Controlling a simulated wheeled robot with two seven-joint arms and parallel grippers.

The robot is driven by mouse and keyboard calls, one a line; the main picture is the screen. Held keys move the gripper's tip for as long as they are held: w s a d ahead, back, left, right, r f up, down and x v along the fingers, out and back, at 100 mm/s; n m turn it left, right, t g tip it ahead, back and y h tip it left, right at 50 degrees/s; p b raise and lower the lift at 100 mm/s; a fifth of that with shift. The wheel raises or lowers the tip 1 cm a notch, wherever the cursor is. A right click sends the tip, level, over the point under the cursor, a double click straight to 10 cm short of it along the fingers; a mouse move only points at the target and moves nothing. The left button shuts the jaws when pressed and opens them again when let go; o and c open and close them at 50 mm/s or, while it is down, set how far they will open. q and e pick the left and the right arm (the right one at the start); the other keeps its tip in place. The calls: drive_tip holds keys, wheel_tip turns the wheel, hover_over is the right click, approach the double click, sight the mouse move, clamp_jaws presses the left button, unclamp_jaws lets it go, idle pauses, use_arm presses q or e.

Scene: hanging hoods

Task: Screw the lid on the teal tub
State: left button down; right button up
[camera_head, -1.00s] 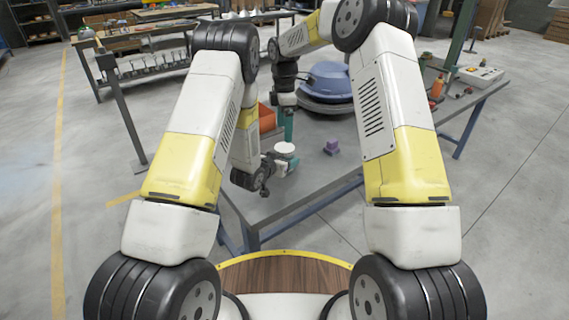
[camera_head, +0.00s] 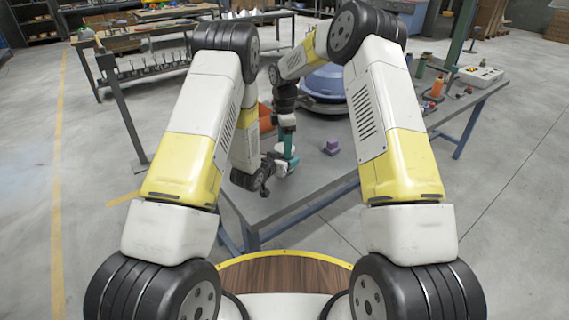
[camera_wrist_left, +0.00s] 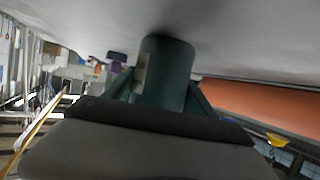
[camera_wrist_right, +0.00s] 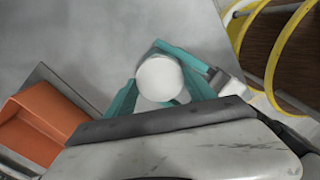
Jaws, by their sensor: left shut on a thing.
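The teal tub (camera_wrist_left: 168,75) stands upright on the grey table, shut between my left gripper's teal fingers (camera_wrist_left: 165,95). In the head view my left gripper (camera_head: 278,166) comes in low from the left, at the tub. The round white lid (camera_wrist_right: 160,78) sits at the top of the tub, seen from above in the right wrist view. My right gripper (camera_wrist_right: 160,92) points down over it, with its teal fingers apart on either side of the lid. I cannot tell whether they touch it. In the head view my right gripper (camera_head: 288,145) hides most of the lid.
An orange bin (camera_head: 265,120) stands behind the tub. A small purple block (camera_head: 331,147) lies to its right. A big blue round thing (camera_head: 325,85) is at the back of the table. Bottles and a white box (camera_head: 481,75) stand at the far right. The front of the table is clear.

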drive_tip(key=c, duration=0.7)
drive_tip(key=m, duration=0.5)
drive_tip(key=shift+c, duration=0.2)
drive_tip(key=m, duration=0.4)
drive_tip(key=shift+m, duration=0.4)
drive_tip(key=m, duration=1.1)
drive_tip(key=o, duration=1.5)
drive_tip(key=shift+o, duration=0.2)
